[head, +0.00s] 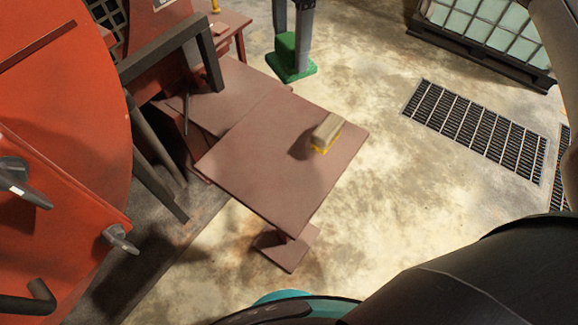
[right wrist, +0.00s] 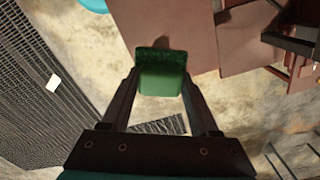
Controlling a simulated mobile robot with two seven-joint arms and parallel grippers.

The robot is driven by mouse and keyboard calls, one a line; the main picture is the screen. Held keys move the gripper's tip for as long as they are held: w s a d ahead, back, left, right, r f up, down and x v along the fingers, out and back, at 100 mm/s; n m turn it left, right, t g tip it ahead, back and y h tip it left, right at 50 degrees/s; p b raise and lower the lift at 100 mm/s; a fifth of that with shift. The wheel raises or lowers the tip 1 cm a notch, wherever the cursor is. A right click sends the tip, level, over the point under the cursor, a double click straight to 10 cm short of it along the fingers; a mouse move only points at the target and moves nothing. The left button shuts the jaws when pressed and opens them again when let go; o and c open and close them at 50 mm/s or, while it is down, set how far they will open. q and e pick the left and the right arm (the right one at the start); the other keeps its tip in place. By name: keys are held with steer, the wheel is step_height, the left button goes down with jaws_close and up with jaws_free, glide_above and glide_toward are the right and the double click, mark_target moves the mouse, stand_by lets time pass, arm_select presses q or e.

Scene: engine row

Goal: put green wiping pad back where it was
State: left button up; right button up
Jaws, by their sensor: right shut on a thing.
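The green wiping pad (right wrist: 162,78) is between the two fingers of my right gripper (right wrist: 160,88) in the right wrist view. The gripper is shut on it, and its darker, rough edge faces away from the wrist. Bare floor shows around the pad, and the edge of a reddish-brown surface lies just beyond it. In the head view my right arm crosses the lower right, but the pad is not visible there. My left gripper is in neither view.
A reddish-brown table (head: 265,165) bears a beige block with a yellow underside (head: 327,131) near its right edge. Orange machinery (head: 60,130) stands at left. A green-footed post (head: 292,58) stands behind. Floor right of the table is open, with a dark grate (head: 475,125).

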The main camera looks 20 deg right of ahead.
mark_target(288, 50)
steer(key=m, duration=0.2)
steer(key=s+f+m, duration=0.1)
steer(key=m, duration=0.1)
steer(key=s+a+f+m, duration=0.1)
steer(key=m, duration=0.1)
steer(key=shift+s+f+m, duration=0.1)
steer(key=shift+f+m, duration=0.15)
steer(key=shift+m, duration=0.15)
steer(key=s+f+m+b, duration=0.1)
steer(key=f+m, duration=0.5)
steer(key=s+a+f+m+b, duration=0.1)
steer(key=s+f+m+b, duration=0.1)
steer(key=f+m, duration=0.5)
steer(key=s+f+m+b, duration=0.1)
steer(key=s+f+m, duration=0.1)
steer(key=f+m, duration=0.4)
steer(key=shift+a+f+m+b, duration=0.2)
steer(key=shift+m+b, duration=0.2)
step_height(288, 50, down, 4)
steer(key=shift+f+b, duration=0.1)
steer(key=shift+b, duration=0.4)
steer(key=shift+f, duration=0.6)
steer(key=o, duration=1.1)
steer(key=shift+c, duration=0.2)
steer(key=shift+o, duration=1.3)
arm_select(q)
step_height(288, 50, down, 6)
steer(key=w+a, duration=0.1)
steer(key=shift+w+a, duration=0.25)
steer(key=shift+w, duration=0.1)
